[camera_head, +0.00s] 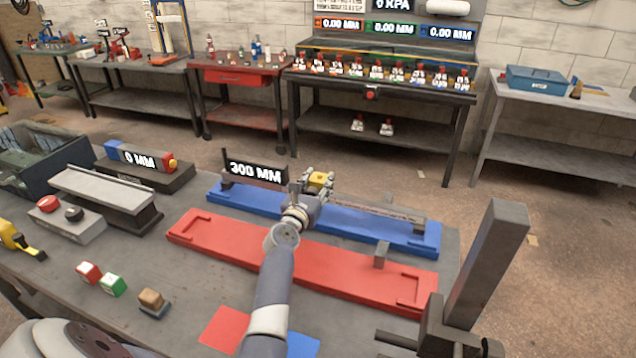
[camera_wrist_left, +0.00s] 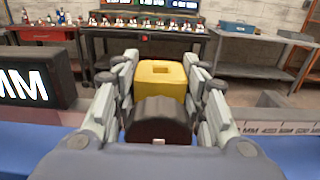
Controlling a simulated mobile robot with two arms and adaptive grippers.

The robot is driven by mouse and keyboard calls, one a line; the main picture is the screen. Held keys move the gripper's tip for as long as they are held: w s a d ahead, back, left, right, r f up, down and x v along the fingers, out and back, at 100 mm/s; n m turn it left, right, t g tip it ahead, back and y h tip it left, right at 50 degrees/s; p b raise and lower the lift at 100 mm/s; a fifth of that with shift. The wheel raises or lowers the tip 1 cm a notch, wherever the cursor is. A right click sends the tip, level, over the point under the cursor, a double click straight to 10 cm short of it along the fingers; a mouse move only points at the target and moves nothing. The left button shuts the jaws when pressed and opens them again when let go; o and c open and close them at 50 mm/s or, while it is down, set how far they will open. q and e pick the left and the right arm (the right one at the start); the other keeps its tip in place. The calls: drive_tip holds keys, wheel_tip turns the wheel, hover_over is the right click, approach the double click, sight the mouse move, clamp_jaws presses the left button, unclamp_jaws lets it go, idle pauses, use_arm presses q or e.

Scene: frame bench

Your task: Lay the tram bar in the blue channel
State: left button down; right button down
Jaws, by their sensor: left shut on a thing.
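The tram bar (camera_head: 378,209) is a long grey bar with a printed scale. A black 300 MM sign (camera_head: 256,173) stands at its left end. The bar runs along the blue channel (camera_head: 428,240); I cannot tell whether it rests inside or is just above. My left gripper (camera_head: 316,184) is shut on a yellow block (camera_wrist_left: 160,75) at the bar's middle. In the left wrist view the fingers flank this block, and the scale (camera_wrist_left: 285,128) shows at right. The gripper and arm hide part of the bar. My right gripper is not clearly seen.
A red channel (camera_head: 340,270) lies in front of the blue one, with a small grey post (camera_head: 381,255) on it. A tall grey post (camera_head: 490,255) stands at the right. The 0 MM block (camera_head: 140,159), a grey stand (camera_head: 105,195) and buttons (camera_head: 65,220) are at left.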

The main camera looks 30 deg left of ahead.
use_arm(q)
drive_tip(key=shift+f+b, duration=1.05)
drive_tip(key=shift+f, duration=0.05)
drive_tip(key=c, duration=1)
unclamp_jaws()
drive_tip(key=shift+r, duration=0.1)
drive_tip(key=shift+o, duration=0.6)
drive_tip(key=shift+s, duration=0.1)
drive_tip(key=shift+d+f, duration=0.1)
drive_tip(key=shift+f, duration=0.3)
drive_tip(key=v, duration=0.7)
drive_tip(key=shift+s+r, duration=0.25)
drive_tip(key=shift+r, duration=0.05)
